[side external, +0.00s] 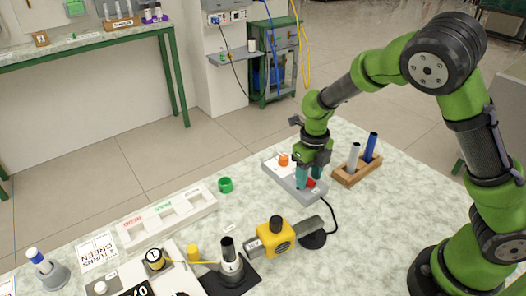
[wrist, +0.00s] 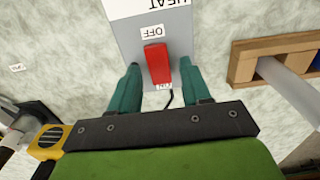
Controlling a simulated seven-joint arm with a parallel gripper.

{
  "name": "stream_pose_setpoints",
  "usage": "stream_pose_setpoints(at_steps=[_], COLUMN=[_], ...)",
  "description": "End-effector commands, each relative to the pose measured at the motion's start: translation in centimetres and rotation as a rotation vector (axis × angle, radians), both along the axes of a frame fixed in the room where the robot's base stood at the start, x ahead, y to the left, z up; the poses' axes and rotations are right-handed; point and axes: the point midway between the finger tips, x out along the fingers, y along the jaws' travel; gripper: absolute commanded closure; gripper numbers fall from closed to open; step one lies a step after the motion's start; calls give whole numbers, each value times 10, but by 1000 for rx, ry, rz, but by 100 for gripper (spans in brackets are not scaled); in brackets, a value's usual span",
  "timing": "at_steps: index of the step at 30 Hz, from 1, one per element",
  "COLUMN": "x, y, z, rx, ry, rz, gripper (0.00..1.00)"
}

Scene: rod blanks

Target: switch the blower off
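A grey control box (wrist: 128,32) carries a red switch (wrist: 157,63) between an OFF label (wrist: 152,32) and a partly covered ON label (wrist: 164,86). It also shows in the side view (side external: 312,196), with an orange knob (side external: 283,159) at its far end. I cannot tell clearly which way the switch is tipped. My gripper (wrist: 159,74) has its two teal fingers on either side of the red switch, with small gaps visible and nothing held. In the side view my gripper (side external: 309,178) is low over the box. The yellow blower (side external: 275,238) stands nearby.
A wooden rack (side external: 358,171) with a white and a blue rod stands right of the box. A black cable (side external: 332,215) runs from the box. A green ring (side external: 225,185), a white tray (side external: 163,219) and a rod in a black-based holder (side external: 230,268) are to the left.

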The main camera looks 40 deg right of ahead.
Motion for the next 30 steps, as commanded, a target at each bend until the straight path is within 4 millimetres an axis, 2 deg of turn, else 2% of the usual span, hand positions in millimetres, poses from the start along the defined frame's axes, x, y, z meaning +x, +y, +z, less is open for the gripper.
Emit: stream_pose_setpoints(at_steps=[1,9,14,24,30], x=[0,0,1,8,8], y=[0,0,0,0,0], z=[0,0,0,0,1], rx=[0,0,0,1,0], ry=[0,0,15,198,237], rz=[0,0,-1,-2,-1], gripper=[61,100,100,100,100])
